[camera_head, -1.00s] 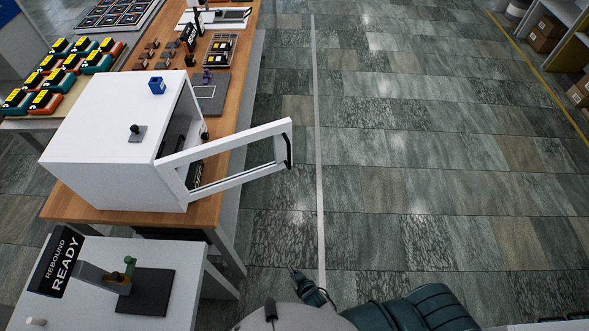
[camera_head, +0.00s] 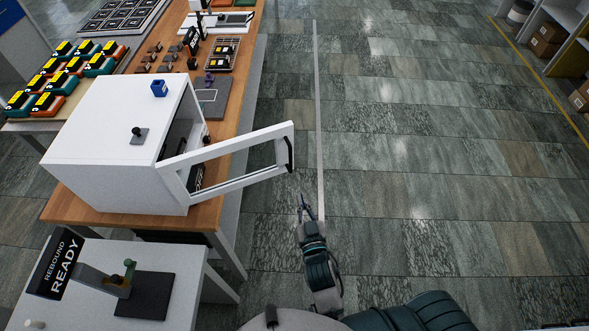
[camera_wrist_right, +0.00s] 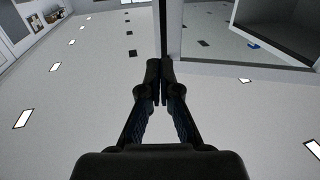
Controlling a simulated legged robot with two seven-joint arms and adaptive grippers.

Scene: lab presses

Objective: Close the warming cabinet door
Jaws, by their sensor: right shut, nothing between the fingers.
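The white warming cabinet (camera_head: 105,150) stands on the wooden bench at the left in the head view. Its framed door (camera_head: 235,163) is swung open to the right, out over the floor, with a dark handle (camera_head: 289,154) at its free end. My right gripper (camera_head: 303,200) is shut and empty, below the handle in the picture and apart from it. In the right wrist view my shut right gripper (camera_wrist_right: 160,68) shows in the middle, with the pale door frame (camera_wrist_right: 215,72) beside and behind its tips. Whether they touch cannot be told. My left gripper is not in view.
A small blue block (camera_head: 158,86) and a dark knob (camera_head: 138,134) are on the cabinet top. A white table (camera_head: 215,270) with a REBOUND READY sign (camera_head: 55,262) stands at the lower left. The tiled floor (camera_head: 430,190) to the right is clear.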

